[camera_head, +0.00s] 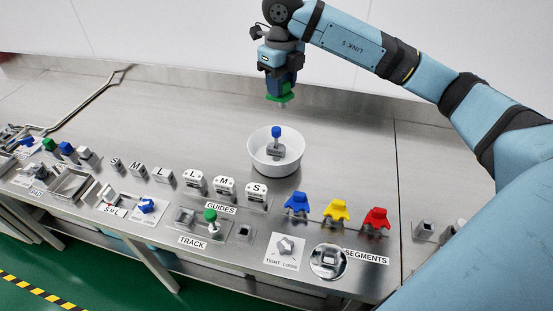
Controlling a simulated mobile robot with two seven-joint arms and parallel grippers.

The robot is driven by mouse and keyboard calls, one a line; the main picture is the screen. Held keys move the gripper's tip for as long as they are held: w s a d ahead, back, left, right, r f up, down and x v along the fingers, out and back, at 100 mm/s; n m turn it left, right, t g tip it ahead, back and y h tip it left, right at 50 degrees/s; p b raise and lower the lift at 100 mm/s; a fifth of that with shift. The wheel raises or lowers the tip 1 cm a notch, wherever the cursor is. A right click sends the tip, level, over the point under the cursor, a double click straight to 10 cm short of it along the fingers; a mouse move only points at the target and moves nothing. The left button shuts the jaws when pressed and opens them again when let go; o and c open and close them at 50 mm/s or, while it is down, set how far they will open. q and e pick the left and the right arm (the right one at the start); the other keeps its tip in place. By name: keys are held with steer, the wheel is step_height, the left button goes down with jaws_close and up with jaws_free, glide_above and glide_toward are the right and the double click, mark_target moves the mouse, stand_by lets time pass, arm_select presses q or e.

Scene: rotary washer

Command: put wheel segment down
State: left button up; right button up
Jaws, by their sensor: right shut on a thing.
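My right gripper (281,88) is at the top centre, above and behind the white bowl, pointing down. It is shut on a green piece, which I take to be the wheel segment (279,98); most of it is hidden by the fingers. The piece hangs above the steel table, apart from the bowl. Blue (297,203), yellow (337,210) and red (375,220) segments stand in a row at the front right, by the SEGMENTS label (366,257). My left gripper is not in view.
The white bowl (262,165) holds a grey block with a blue knob (276,133). Guides marked L, M and S (226,188) stand in front. A green-knobbed part (211,216) stands in the TRACK area. A tight/loose dial (286,247) is at the front edge. The table behind the bowl (180,110) is clear.

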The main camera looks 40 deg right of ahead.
steer(key=shift+s+d+r+m, duration=0.1)
steer(key=shift+d+r+m, duration=0.15)
steer(key=shift+m, duration=0.35)
steer(key=shift+s+d+r+m, duration=0.1)
steer(key=shift+d+r+m, duration=0.1)
steer(key=shift+m, duration=0.4)
steer(key=shift+f+m, duration=0.15)
steer(key=shift+m, duration=0.15)
step_height(320, 180, down, 20)
steer(key=p, duration=0.1)
steer(key=shift+r, duration=0.2)
steer(key=shift+f, duration=0.5)
steer(key=o, duration=1.1)
steer(key=shift+c, duration=0.2)
steer(key=shift+o, duration=0.2)
